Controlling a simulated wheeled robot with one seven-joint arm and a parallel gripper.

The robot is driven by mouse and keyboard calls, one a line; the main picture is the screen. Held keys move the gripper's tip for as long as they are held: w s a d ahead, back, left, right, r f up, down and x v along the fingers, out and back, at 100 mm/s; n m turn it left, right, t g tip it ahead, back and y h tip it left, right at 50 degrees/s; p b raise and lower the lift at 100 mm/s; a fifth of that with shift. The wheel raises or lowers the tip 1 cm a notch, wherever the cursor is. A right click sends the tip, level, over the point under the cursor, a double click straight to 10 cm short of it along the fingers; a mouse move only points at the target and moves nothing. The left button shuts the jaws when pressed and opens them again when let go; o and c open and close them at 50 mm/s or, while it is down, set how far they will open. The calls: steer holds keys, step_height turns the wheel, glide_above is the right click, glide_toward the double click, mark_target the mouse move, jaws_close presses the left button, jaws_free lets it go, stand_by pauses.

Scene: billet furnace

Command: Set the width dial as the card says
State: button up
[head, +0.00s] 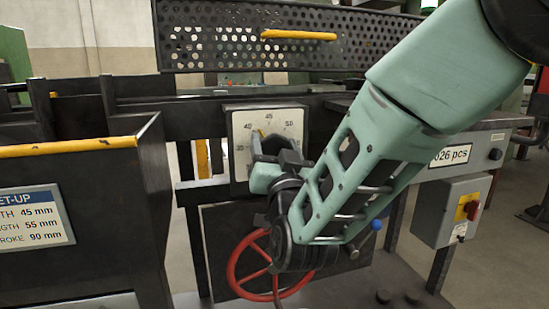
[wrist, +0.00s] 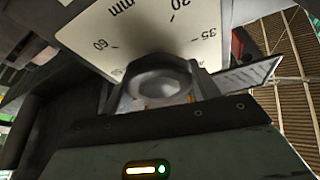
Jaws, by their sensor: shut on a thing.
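The width dial is a white plate (head: 268,123) with numbers around it; 40, 45 and 50 show along its top in the head view. In the wrist view the dial plate (wrist: 160,35) shows 60, 30, 35 and "mm". My gripper (head: 268,160) is at the dial's lower middle, shut on the round grey dial knob (wrist: 158,80). The gripper covers most of the knob in the head view, and I cannot read the pointer's setting. The set-up card (head: 38,217) at the left reads 45 mm on its top line, then 55 mm and stroke 90 mm.
A red handwheel (head: 236,265) is below the dial, partly behind my arm. A dark bin (head: 110,185) with a yellow edge stands at the left. A perforated guard (head: 220,40) with a yellow handle is above. A grey switch box (head: 450,212) is at the right.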

steer(key=m+h+b, duration=0.1)
steer(key=m, duration=0.1)
steer(key=m+h+b, duration=0.1)
steer(key=m+b, duration=0.1)
steer(key=m, duration=0.1)
steer(key=shift+d+f+h, duration=0.1)
steer(key=shift+f+h, duration=0.1)
steer(key=shift+h, duration=0.1)
steer(key=shift+m+g+h+b, duration=0.4)
steer(key=shift+m+h+b, duration=0.5)
steer(key=shift+m, duration=0.8)
steer(key=shift+r+m, duration=0.1)
steer(key=shift+m, duration=0.2)
steer(key=o, duration=1)
steer(key=shift+c, duration=0.2)
steer(key=v, duration=1.7)
steer(key=shift+s+p, duration=0.2)
steer(key=shift+p, duration=0.15)
steer(key=shift+d, duration=0.1)
